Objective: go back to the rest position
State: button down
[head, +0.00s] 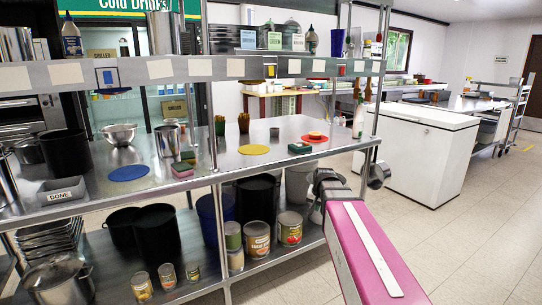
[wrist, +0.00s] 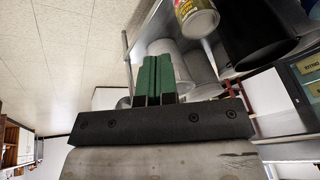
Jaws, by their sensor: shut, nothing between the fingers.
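My gripper (wrist: 158,60) shows in the wrist view, its two green fingers pressed together with nothing between them. The wrist view is turned over, with the floor at the upper left. A labelled can (wrist: 197,17) and a dark bin (wrist: 255,35) show beyond the fingers to the right, apart from them. In the head view my pink arm reaches from the bottom right up to the right end of the steel shelving. I cannot make out the fingers there.
The steel counter (head: 225,160) holds a blue disc (head: 129,173), a yellow disc (head: 254,149) and sponges. Cans, including a large one (head: 257,240), and black bins stand on the shelf below. A white chest (head: 420,145) stands behind my arm. The tiled floor (head: 480,220) at right is clear.

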jog(key=s+f+n+g, duration=0.3)
jog(key=s+f+g, duration=0.1)
jog(key=s+f, duration=1.1)
jog(key=s, duration=0.3)
jog(key=shift+f+n, duration=0.3)
jog(key=shift+f, duration=0.05)
